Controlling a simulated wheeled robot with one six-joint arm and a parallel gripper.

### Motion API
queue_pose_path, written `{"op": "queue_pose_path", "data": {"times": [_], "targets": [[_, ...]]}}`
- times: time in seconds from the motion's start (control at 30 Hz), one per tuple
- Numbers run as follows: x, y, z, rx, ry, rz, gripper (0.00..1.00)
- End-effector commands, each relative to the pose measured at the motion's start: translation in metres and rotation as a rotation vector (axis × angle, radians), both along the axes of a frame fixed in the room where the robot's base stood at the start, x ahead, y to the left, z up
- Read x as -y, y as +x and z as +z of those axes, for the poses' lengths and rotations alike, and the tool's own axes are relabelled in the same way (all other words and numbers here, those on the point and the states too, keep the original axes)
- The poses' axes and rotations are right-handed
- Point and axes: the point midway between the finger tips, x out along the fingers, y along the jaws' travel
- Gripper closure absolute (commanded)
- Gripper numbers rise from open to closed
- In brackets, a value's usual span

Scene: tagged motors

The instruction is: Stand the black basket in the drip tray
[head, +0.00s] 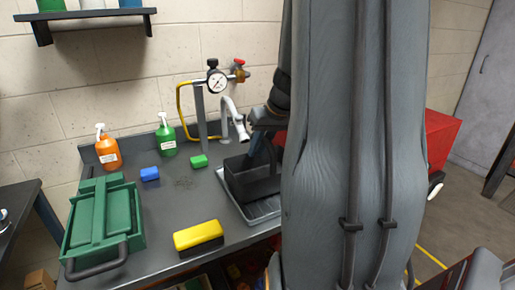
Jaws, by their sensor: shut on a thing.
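The black basket (243,188) is upright at the right end of the grey bench, partly hidden behind my arm. The grey ribbed drip tray (262,213) lies on the bench under it, its front and left parts showing. I cannot tell whether the basket's base touches the tray or hangs just above it. My gripper (259,154) points down at the basket from above and is shut on it; the fingertips are partly hidden. My arm hides the right side of both basket and tray.
A white tap (234,118) and a gauge on a pipe (217,82) stand close behind the basket.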

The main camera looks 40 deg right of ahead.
Motion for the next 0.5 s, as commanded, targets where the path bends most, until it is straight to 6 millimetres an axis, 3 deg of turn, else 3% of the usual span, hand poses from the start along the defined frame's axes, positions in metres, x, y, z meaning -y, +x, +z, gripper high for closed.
{"op": "queue_pose_path", "data": {"times": [0.5], "targets": [[0.0002, 0.0004, -0.0024, 0.001, 0.000, 0.000, 1.00]]}}
